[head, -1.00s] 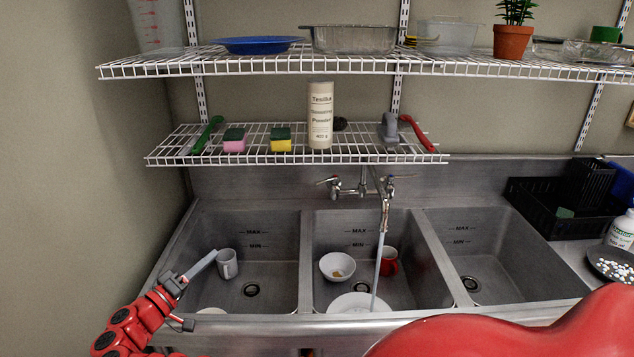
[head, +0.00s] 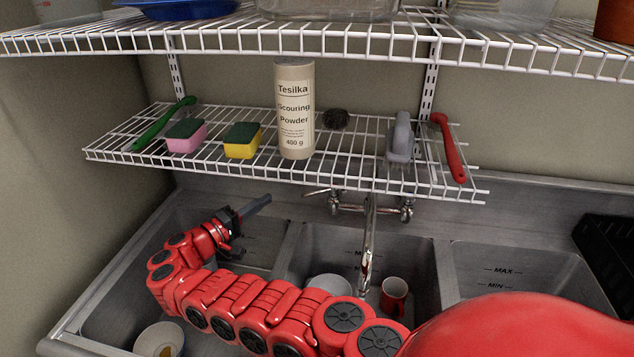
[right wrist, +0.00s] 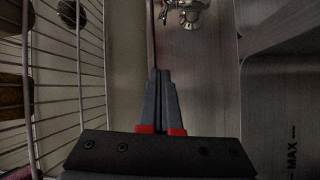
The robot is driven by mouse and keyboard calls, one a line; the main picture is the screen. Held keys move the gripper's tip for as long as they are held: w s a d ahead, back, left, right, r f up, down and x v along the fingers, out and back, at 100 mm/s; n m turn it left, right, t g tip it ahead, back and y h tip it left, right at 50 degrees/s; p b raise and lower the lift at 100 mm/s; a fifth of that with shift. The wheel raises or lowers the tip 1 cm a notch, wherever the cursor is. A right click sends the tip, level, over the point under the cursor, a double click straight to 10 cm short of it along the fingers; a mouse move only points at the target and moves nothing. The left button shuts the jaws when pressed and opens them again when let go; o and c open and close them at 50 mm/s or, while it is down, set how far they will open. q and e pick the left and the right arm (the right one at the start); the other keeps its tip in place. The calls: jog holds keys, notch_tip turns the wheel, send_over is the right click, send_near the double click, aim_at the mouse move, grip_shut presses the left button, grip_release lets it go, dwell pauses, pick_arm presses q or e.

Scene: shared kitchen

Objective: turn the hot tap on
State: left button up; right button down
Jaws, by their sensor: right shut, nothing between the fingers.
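The chrome tap (head: 370,212) is on the back wall of the sink, below the wire shelf. Its left lever (head: 318,192) points left and its right handle (head: 407,211) is partly under the shelf edge. Its spout (head: 366,255) hangs over the middle basin. No hot or cold mark is legible. My right gripper (head: 268,199) is shut and empty, left of the left lever and apart from it, fingers pointing up and right. The right wrist view shows its closed fingers (right wrist: 160,72) with part of the tap (right wrist: 186,12) ahead. My left gripper is out of view.
The wire shelf (head: 340,180) is just above the gripper, holding sponges, scouring powder (head: 294,110) and brushes. My right arm crosses the basins. A red mug (head: 394,296) is in the middle basin and a white bowl (head: 158,340) in the left.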

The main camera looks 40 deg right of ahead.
jog(key=s+d+p, duration=0.2)
jog(key=d+p, duration=0.2)
jog(key=d, duration=0.5)
jog(key=shift+s, duration=0.25)
dwell(0.4)
